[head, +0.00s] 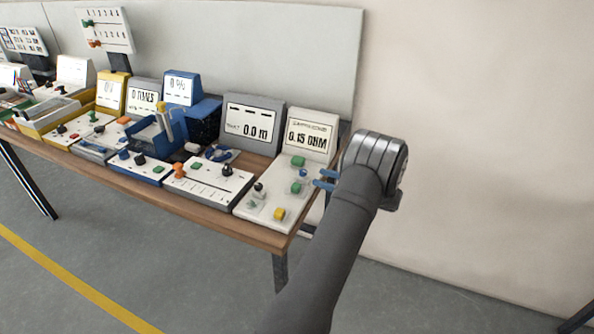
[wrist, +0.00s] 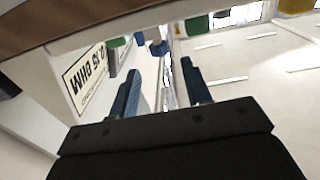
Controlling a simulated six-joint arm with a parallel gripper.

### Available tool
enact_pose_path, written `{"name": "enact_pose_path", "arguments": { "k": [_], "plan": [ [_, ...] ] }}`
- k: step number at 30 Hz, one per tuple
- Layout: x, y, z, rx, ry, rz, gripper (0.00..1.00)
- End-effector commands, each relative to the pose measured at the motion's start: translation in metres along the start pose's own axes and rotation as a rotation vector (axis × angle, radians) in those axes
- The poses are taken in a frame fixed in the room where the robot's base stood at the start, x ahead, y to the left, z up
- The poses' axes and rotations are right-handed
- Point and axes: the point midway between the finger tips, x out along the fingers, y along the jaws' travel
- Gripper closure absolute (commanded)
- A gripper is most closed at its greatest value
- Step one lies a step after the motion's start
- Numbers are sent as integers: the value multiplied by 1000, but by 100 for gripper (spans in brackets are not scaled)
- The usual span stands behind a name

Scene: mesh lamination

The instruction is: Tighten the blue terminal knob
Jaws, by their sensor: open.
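The blue terminal knob (wrist: 157,47) shows in the wrist view just beyond my fingertips, roughly between their lines. In the head view a small blue knob (head: 303,173) sits near the right edge of the white panel (head: 262,212), beside green knobs. My gripper (head: 318,179) is at the right of that panel, its two blue fingers pointing left toward it. In the wrist view my gripper (wrist: 160,68) is open, with nothing visible between the fingers. The knob appears apart from the fingers; the exact gap cannot be told.
A meter reading 0.15 OHM (head: 308,137) stands behind the panel. A green knob (head: 297,161) and a yellow knob (head: 279,214) are on the same panel. Other instruments crowd the wooden table (head: 190,207) to the left.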

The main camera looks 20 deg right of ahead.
Motion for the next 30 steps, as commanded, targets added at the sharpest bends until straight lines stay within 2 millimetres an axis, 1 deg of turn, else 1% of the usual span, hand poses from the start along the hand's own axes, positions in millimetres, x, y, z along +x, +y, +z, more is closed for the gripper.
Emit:
{"name": "enact_pose_path", "arguments": {
  "k": [1,6,12,18,27,29,30],
  "plan": [
    [13,-1,0,0,0,-3,56],
    [50,-1,0,-1,0,-2,56],
    [83,0,0,-1,0,-1,56],
    [98,0,0,-1,-1,1,56],
    [100,0,0,-1,0,2,56],
    [100,0,0,-1,0,1,68],
    [100,0,0,-1,0,1,75]
  ]
}}
